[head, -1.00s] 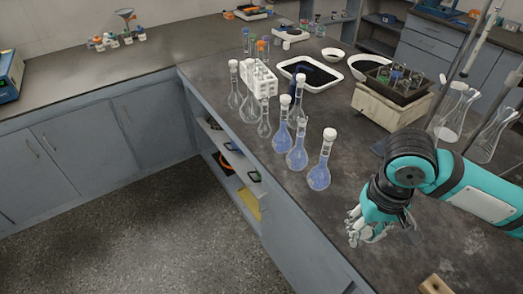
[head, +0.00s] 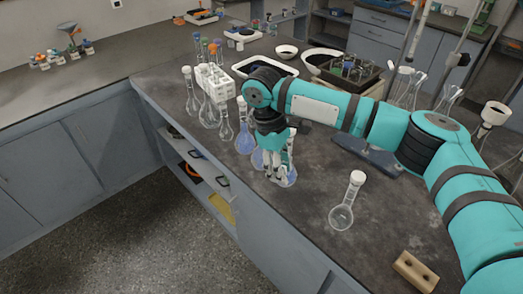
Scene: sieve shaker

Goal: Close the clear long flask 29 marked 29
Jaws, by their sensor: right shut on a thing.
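A clear, long-necked flask (head: 342,214) with a white top stands upright on the dark bench, right of my right gripper. Several other clear flasks (head: 208,114) stand by the white rack. No number can be read on any of them. My right gripper (head: 274,176) points down among the blue-filled flasks, overlapping the nearest one (head: 290,178) in the picture. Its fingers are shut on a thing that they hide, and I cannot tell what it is. Another blue flask (head: 244,138) stands to its left. My left gripper is not in view.
A white tube rack (head: 216,84) and a white tray (head: 246,66) stand behind the flasks. A wooden block with holes (head: 415,270) lies at the front right. Glassware on stands is at the back right. Bare bench lies around the clear flask.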

